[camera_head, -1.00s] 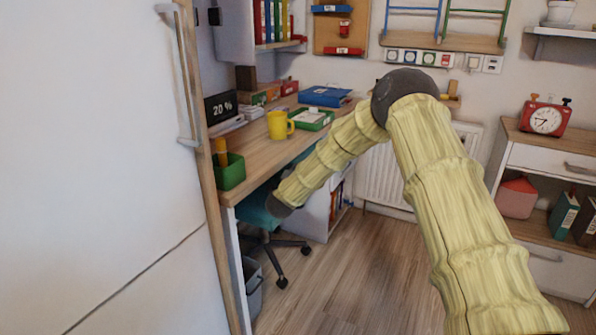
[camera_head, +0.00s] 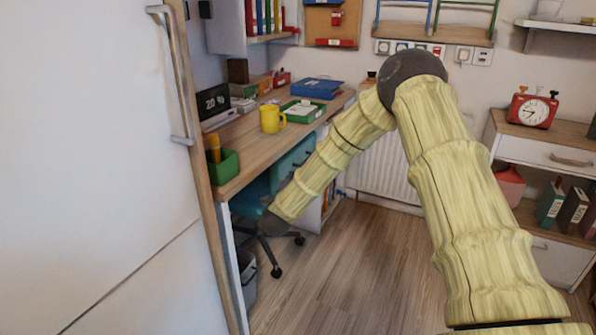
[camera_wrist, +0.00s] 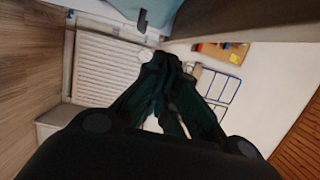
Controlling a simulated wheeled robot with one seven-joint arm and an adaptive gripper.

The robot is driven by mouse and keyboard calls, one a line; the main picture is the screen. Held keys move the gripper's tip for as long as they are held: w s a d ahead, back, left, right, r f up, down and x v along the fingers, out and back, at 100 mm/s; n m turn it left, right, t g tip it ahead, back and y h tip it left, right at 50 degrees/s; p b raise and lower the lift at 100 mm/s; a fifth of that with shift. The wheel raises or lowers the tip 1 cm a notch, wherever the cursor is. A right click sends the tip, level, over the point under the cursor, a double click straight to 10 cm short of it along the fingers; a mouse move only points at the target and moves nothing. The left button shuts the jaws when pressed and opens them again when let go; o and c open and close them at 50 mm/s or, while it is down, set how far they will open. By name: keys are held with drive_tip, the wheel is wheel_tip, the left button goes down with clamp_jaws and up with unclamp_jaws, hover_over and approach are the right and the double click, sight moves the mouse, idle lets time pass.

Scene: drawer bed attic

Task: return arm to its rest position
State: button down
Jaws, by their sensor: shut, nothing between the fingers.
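My arm, in a pale yellow ribbed cover, rises from the lower right of the head view to a dark elbow, then slopes down left. Its dark far end is in front of the desk's lower side and the teal chair (camera_head: 252,200). My gripper (camera_wrist: 168,62) shows in the wrist view, with its dark fingers together and nothing between them. In the head view the fingers cannot be made out. The wrist view is turned sideways, with the radiator (camera_wrist: 105,70) on the left and the wall on the right.
The wooden desk (camera_head: 240,150) holds a yellow mug (camera_head: 271,119), a green tray (camera_head: 303,111) and a green pen box (camera_head: 222,167). A large white door (camera_head: 90,150) fills the left. A white drawer unit (camera_head: 545,155) with a red clock (camera_head: 532,109) stands right. Floor (camera_head: 350,270) between is clear.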

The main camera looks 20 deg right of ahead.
drive_tip(key=s+a+f+n+g+y, duration=0.2)
drive_tip(key=s+a+f+n+y, duration=0.2)
drive_tip(key=s+a+f+n, duration=0.65)
drive_tip(key=s+a+f+n+g+y, duration=0.1)
drive_tip(key=s+f+n+g+y, duration=0.2)
drive_tip(key=s+f, duration=0.85)
drive_tip(key=s+a+f+n+g+y, duration=0.1)
drive_tip(key=s+f+n+g+y, duration=0.2)
drive_tip(key=s+f, duration=0.65)
drive_tip(key=s+a+f+n+g+y, duration=0.1)
drive_tip(key=s+a+f+n+g, duration=0.3)
drive_tip(key=s, duration=0.9)
drive_tip(key=s+d+f+n+g, duration=0.25)
drive_tip(key=s+n, duration=0.25)
drive_tip(key=s, duration=1)
wheel_tip(320, 180, up, 29)
drive_tip(key=p, duration=2.8)
drive_tip(key=shift+w+d, duration=0.25)
drive_tip(key=shift+w, duration=0.05)
